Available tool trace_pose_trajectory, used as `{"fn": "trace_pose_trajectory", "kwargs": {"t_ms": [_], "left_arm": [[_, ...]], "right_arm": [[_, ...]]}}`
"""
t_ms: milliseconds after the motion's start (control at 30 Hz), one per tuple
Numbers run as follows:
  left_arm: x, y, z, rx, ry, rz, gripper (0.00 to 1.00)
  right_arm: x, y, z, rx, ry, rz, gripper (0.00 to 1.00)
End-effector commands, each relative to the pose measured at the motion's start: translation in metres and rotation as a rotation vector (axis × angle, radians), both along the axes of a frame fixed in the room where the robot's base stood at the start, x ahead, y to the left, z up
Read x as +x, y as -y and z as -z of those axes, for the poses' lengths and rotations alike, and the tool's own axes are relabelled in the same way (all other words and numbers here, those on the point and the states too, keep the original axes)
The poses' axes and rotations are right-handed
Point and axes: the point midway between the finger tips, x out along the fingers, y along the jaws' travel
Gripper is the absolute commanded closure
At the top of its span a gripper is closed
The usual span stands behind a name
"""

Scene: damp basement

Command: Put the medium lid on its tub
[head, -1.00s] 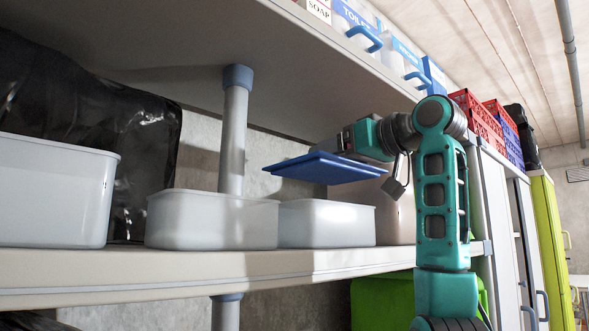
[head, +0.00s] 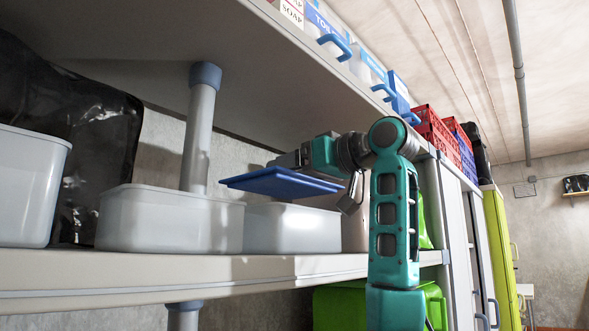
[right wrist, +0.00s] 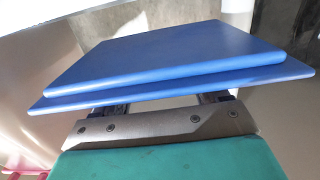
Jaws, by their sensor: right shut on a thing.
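A flat blue lid (head: 275,183) is held nearly level above the right-hand white tub (head: 292,230), with its left end reaching over the edge of the middle tub. It also fills much of the right wrist view (right wrist: 170,60). My right gripper (head: 290,160) is shut on one edge of the lid; its fingertips are partly hidden. Three open white tubs stand on the shelf: a tall one at the left (head: 30,185), a lower, wide one in the middle (head: 170,222), and the right-hand one. The lid appears clear of the tubs. My left gripper is not in view.
The tubs stand on a pale shelf board (head: 180,277). Another shelf board (head: 150,50) is overhead, with a grey post (head: 197,140) behind the middle tub. A black plastic sheet (head: 90,150) hangs at the back left. A green bin (head: 335,305) is below.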

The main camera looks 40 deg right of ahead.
Motion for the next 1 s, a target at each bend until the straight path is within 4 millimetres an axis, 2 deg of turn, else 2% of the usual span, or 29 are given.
{"fn": "trace_pose_trajectory", "kwargs": {"t_ms": [33,200,400,600,1000], "left_arm": [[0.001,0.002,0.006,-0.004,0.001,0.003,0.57],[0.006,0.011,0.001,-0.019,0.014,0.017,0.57],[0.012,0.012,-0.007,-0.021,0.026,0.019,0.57],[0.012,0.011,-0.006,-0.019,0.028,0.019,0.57],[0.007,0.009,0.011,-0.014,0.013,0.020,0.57]], "right_arm": [[0.000,0.000,0.010,0.000,0.000,0.000,0.57],[0.000,0.000,0.021,0.001,0.000,0.000,0.57],[0.000,0.000,0.020,0.001,0.001,0.000,0.57],[0.000,0.000,0.021,0.000,0.001,0.000,0.57],[0.000,0.000,0.036,0.000,0.001,0.000,0.57]]}}
